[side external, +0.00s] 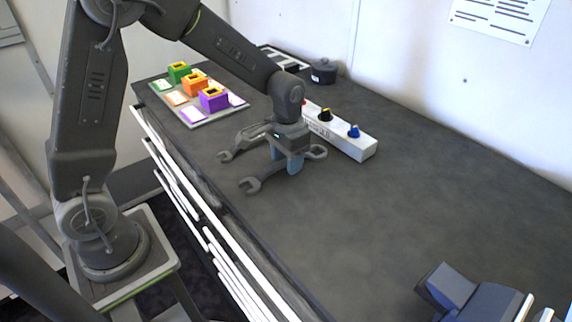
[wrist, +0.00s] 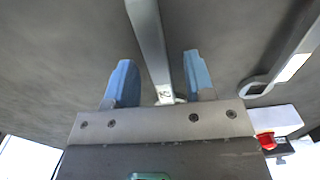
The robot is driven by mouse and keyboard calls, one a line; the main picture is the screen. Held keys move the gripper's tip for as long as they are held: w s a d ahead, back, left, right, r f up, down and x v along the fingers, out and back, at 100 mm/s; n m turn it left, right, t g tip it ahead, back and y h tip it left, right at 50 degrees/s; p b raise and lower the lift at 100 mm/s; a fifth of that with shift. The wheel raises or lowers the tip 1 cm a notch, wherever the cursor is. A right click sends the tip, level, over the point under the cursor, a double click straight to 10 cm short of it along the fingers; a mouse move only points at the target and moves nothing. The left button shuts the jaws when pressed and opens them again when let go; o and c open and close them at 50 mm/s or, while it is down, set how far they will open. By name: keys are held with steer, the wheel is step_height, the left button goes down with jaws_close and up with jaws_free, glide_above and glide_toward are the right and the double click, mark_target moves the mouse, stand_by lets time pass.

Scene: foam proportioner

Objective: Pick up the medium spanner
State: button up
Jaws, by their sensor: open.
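Two grey spanners lie on the dark bench. The nearer spanner (side external: 251,185) has its open jaw towards the front and its ring end just beyond my gripper (side external: 290,166). My gripper is open, pointing down over this spanner's handle, and partly hides it. In the wrist view the handle (wrist: 149,45) runs between the two blue fingers of my gripper (wrist: 160,85), with a gap on each side. The other spanner (side external: 226,156) lies to the left, and its ring end shows at right in the wrist view (wrist: 255,88). I cannot tell which one is medium.
A white strip with coloured knobs (side external: 350,143) stands close behind the spanners. A tray with green, orange and purple blocks (side external: 206,112) is at the back left. A dark round pot (side external: 323,72) stands by the wall. The bench to the right is mostly clear.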

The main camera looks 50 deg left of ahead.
mark_target(285, 159)
steer(key=shift+f, duration=0.1)
jaws_close()
stand_by(0.4)
steer(key=shift+r, duration=0.2)
steer(key=shift+r, duration=0.3)
steer(key=r, duration=0.3)
steer(key=shift+s+a+r, duration=0.1)
steer(key=shift+a+r, duration=0.25)
steer(key=shift+r, duration=0.05)
steer(key=s+a+r, duration=0.4)
steer(key=a+r, duration=0.2)
steer(key=a, duration=0.4)
steer(key=shift+s+r, duration=0.15)
steer(key=shift+s, duration=0.25)
